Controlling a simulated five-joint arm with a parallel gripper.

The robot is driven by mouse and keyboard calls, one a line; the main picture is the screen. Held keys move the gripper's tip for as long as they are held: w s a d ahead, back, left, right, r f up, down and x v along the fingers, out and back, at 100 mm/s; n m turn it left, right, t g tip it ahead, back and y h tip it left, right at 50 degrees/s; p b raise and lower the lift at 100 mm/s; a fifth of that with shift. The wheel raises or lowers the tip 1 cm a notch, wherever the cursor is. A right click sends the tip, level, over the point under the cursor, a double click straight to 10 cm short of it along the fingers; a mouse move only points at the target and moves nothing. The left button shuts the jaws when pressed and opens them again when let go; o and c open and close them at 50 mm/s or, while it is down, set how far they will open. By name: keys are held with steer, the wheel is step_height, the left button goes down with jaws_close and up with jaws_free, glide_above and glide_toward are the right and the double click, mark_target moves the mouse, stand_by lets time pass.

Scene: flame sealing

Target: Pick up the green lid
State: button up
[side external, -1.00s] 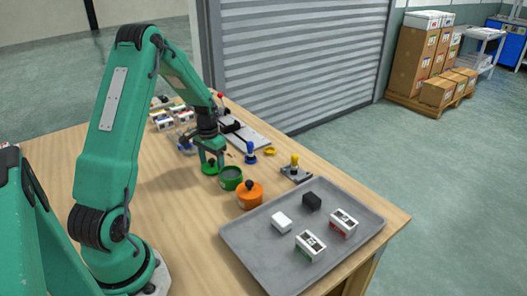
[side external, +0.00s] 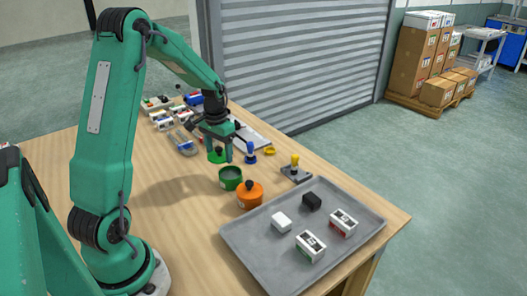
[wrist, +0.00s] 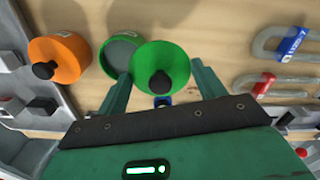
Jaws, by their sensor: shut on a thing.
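The green lid (side external: 217,156) is held in my gripper (side external: 220,150) above the table. In the wrist view the green lid (wrist: 160,66) is round with a black knob, and the fingers of my gripper (wrist: 160,92) stand on either side of the knob. The open green pot (side external: 230,178) stands on the table below and a little to the right of the lid in the side view. In the wrist view the pot (wrist: 118,55) is partly hidden by the lid.
An orange pot with a black knob (side external: 250,194) stands beside the green pot. A grey tray (side external: 262,262) with several small blocks lies at the front right. A blue-handled stamp (side external: 250,153) and a yellow-handled one (side external: 295,168) stand nearby. Clamps (wrist: 284,43) lie at the right in the wrist view.

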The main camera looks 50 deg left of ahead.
steer(key=d+r, duration=0.4)
steer(key=d, duration=0.2)
steer(key=shift+w+d, duration=0.3)
steer(key=shift+w, duration=0.1)
steer(key=shift+s+a+r, duration=0.2)
steer(key=shift+a+r, duration=0.05)
steer(key=shift+a, duration=0.3)
steer(key=shift+f, duration=0.1)
steer(key=shift+f, duration=3.1)
steer(key=shift+f, duration=0.15)
stand_by(0.3)
